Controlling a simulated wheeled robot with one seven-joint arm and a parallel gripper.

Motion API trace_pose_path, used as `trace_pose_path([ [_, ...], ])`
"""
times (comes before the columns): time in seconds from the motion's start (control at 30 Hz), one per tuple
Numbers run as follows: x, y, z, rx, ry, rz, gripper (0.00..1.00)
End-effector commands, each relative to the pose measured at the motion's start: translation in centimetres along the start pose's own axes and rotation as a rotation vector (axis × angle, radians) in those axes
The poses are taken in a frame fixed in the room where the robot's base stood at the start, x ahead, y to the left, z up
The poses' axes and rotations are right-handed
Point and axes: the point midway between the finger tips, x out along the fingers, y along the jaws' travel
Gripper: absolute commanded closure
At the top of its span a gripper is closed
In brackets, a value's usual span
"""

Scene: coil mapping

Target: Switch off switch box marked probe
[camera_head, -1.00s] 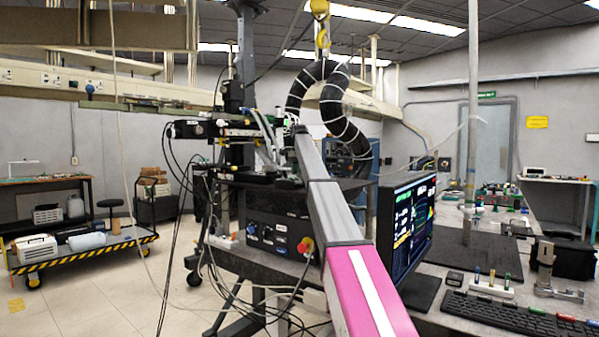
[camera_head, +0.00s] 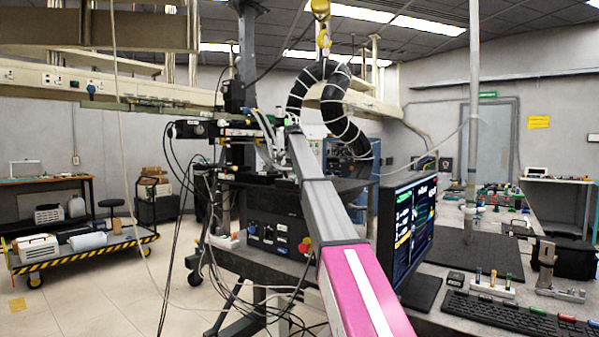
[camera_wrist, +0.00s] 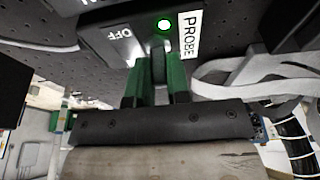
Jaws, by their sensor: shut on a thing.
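The switch box marked PROBE (camera_wrist: 122,38) is at the top middle of the wrist view, on a dark perforated plate. It has a white PROBE label (camera_wrist: 190,35), a lit green lamp (camera_wrist: 164,24) and an OFF marking on its near left face. My gripper (camera_wrist: 158,62) has green fingers and reaches up to the box, right beside the OFF marking and below the lamp. Its fingers are close together, shut on the box's switch, which they mostly hide. In the head view, my arm's end is among the bench equipment, and the box cannot be made out.
A pale band or cable (camera_wrist: 235,75) runs right of the fingers. A large black ribbed hose (camera_head: 335,95) arches above the bench equipment. A monitor (camera_head: 408,228) stands right of my arm.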

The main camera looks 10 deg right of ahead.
Motion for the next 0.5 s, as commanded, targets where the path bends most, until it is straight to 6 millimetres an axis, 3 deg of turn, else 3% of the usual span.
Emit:
trace_pose_path([
  [0.5,-0.2,0.1,2.0,-0.002,0.440,-0.001,1.00],
])
